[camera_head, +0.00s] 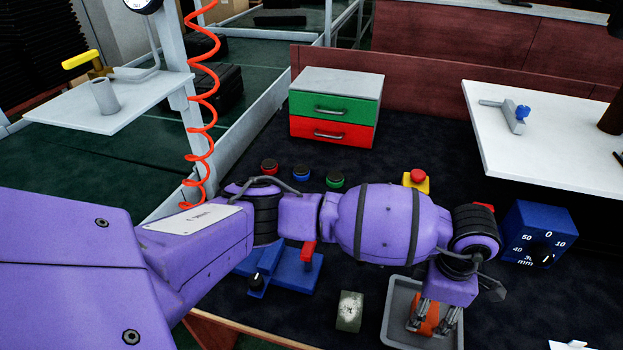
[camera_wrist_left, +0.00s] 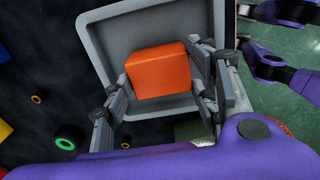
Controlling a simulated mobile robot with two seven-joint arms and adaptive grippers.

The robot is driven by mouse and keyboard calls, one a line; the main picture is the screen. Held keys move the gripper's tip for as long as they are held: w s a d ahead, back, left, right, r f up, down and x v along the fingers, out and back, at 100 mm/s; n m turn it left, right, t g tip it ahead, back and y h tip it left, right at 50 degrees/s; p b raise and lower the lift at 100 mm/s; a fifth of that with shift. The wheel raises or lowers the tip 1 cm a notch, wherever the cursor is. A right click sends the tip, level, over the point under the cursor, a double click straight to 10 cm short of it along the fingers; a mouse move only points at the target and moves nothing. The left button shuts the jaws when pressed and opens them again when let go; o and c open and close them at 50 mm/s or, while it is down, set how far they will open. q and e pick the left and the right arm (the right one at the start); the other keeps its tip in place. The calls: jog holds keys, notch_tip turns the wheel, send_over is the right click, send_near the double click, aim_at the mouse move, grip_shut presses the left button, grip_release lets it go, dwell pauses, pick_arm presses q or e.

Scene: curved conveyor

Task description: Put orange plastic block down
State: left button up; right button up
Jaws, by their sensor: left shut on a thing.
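The orange plastic block (camera_head: 428,319) is between the fingers of my left gripper (camera_head: 434,318), which is shut on it. In the left wrist view the orange block (camera_wrist_left: 158,70) shows clearly, with a finger on each side. A grey tray (camera_head: 396,335) lies below and around the gripper in the head view, and its rim (camera_wrist_left: 82,25) frames the block in the left wrist view. The block is over or inside the tray; I cannot tell whether it touches the bottom. My right gripper is not identifiable in either view.
A worn pale block (camera_head: 349,311) stands left of the tray. A blue dial box (camera_head: 540,234) stands to the right, and a red button on a yellow base (camera_head: 416,181) behind my arm. A green-and-red drawer unit (camera_head: 335,107) stands farther back.

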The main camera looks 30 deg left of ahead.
pick_arm(q)
jog(key=o, duration=1.2)
jog(key=shift+w, duration=0.1)
notch_tip(320, 180, up, 12)
jog(key=shift+r, duration=0.15)
